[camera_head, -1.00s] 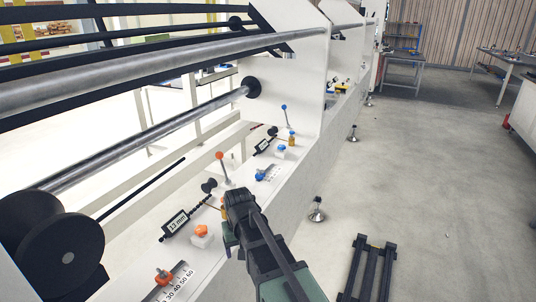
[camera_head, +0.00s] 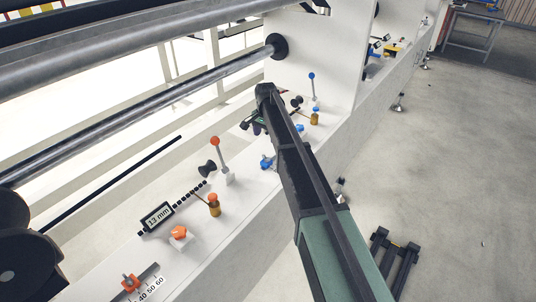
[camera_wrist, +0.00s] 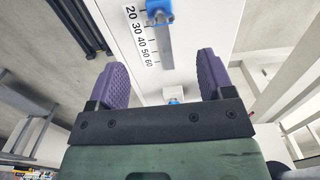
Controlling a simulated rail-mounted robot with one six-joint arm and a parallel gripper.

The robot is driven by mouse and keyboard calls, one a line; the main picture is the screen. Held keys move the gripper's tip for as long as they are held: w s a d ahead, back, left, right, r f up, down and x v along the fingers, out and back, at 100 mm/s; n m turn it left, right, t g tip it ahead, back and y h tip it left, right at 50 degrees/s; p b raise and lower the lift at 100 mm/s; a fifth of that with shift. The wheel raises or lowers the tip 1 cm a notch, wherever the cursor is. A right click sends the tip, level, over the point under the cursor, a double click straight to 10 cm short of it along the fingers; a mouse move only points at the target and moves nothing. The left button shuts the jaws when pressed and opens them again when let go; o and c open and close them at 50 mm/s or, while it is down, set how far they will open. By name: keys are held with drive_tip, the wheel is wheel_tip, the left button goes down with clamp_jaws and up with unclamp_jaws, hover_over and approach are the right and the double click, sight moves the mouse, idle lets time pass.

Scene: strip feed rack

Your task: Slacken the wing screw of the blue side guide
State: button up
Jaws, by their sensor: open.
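The blue wing screw (camera_head: 267,162) sits on the white rail of the machine. In the wrist view the wing screw (camera_wrist: 158,11) is at the top edge, partly cut off, on a slotted scale (camera_wrist: 141,36) marked 20 to 60. My gripper (camera_wrist: 162,68) is open and empty, its purple fingers apart. The wing screw lies beyond the fingertips, not between them. A second blue part (camera_wrist: 172,94) shows between the fingers, half hidden by the gripper body. In the head view my gripper (camera_head: 257,127) is over the rail, largely hidden by my arm.
A blue-ball lever (camera_head: 311,76) and an amber bottle-like part (camera_head: 315,117) stand near my arm. Nearer are an orange-ball lever (camera_head: 215,142), an orange knob (camera_head: 180,232), an orange wing screw (camera_head: 130,281) and a 13 mm display (camera_head: 157,217). A steel roller (camera_head: 140,107) runs alongside.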

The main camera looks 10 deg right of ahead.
sight(266, 158)
wheel_tip(266, 158, down, 10)
drive_tip(key=b, duration=0.9)
drive_tip(key=shift+f+b, duration=0.25)
drive_tip(key=shift+b, duration=0.1)
drive_tip(key=shift+r, duration=0.1)
drive_tip(key=c, duration=0.9)
